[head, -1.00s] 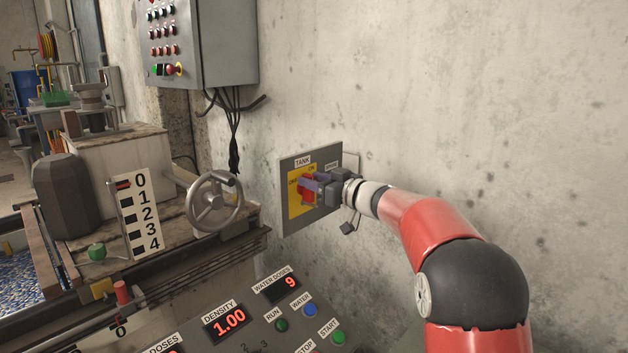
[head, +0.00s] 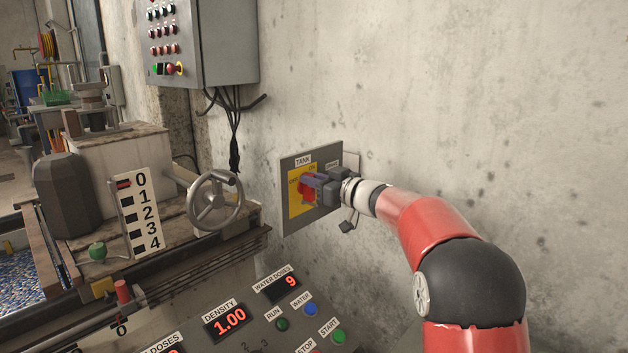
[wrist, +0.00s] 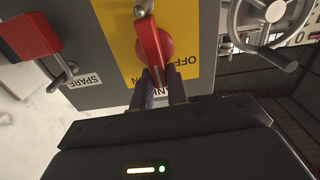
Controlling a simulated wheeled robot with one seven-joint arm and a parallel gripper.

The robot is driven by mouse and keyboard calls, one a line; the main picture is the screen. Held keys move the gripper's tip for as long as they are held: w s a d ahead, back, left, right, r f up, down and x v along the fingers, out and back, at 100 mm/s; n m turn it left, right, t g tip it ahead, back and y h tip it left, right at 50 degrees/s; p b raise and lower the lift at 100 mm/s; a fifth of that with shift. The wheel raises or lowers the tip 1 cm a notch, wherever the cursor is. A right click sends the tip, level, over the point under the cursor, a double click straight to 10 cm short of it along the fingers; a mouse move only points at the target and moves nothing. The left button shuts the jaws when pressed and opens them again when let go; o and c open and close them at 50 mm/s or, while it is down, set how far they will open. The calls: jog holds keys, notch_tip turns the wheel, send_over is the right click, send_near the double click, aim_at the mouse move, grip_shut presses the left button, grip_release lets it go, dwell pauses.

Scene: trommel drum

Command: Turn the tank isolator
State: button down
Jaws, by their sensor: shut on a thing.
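The tank isolator (head: 305,190) is a red rotary handle on a yellow plate, under a TANK label on a grey wall panel (head: 290,222). In the wrist view, the red handle (wrist: 151,45) runs down from a metal ring at the top edge toward my fingers. The OFF marking lies just right of it. My gripper (head: 316,182) reaches the panel from the right. In the wrist view, the fingers of my gripper (wrist: 158,84) are shut on the handle's near end. In the head view, the fingers hide part of the handle and plate.
A red padlock (wrist: 30,37) hangs by the SPARE label beside the isolator. A grey handwheel (head: 214,202) stands left of the panel. A control desk (head: 255,322) with displays and buttons lies below. A grey control box (head: 218,45) hangs above left. The wall on the right is bare.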

aim_at(296, 189)
jog(key=n, duration=0.2)
jog(key=s+n+b, duration=0.1)
jog(key=n, duration=0.2)
jog(key=a+f+n+b, duration=0.1)
jog(key=n, duration=0.2)
jog(key=shift+s, duration=0.2)
jog(key=n+b, duration=0.1)
jog(key=n, duration=0.1)
jog(key=n+b, duration=0.1)
jog(key=f+n+b, duration=0.1)
jog(key=n, duration=0.1)
jog(key=shift+s+a+f+n, duration=0.1)
jog(key=shift+s+a+n, duration=0.2)
jog(key=shift+f+n+b, duration=0.2)
jog(key=shift+n+b, duration=0.4)
jog(key=shift+n, duration=0.35)
jog(key=shift+f+n+b, duration=0.15)
jog(key=shift+n+b, duration=0.45)
jog(key=shift+n, duration=0.35)
jog(key=c, duration=1.4)
grip_release()
jog(key=shift+c, duration=0.2)
jog(key=shift+o, duration=0.3)
jog(key=v, duration=0.7)
jog(key=shift+s+d, duration=0.3)
